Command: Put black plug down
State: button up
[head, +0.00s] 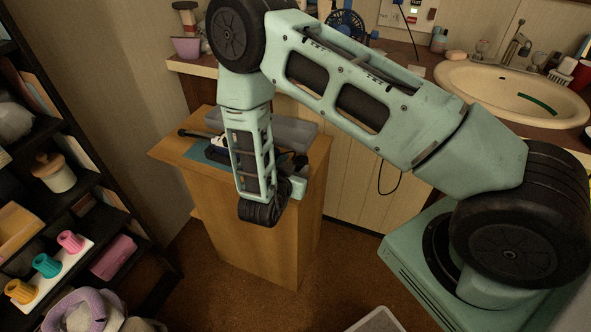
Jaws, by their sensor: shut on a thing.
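My gripper (298,166) is at the front right of the top of a wooden cabinet (172,152), partly hidden by my own wrist and forearm. It is shut on a small dark thing, which I take to be the black plug (300,159). The plug's shape is hard to make out against the dark fingers. I cannot tell whether it touches the cabinet top or is held just above it.
A grey tray (292,131) lies at the back of the cabinet top. A blue flat item (204,152) and a dark rod (190,133) lie at its left. A counter with a sink (500,88) stands behind. A dark shelf with several items is at left.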

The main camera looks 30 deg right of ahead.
jog(key=shift+f, duration=0.15)
jog(key=o, duration=1.1)
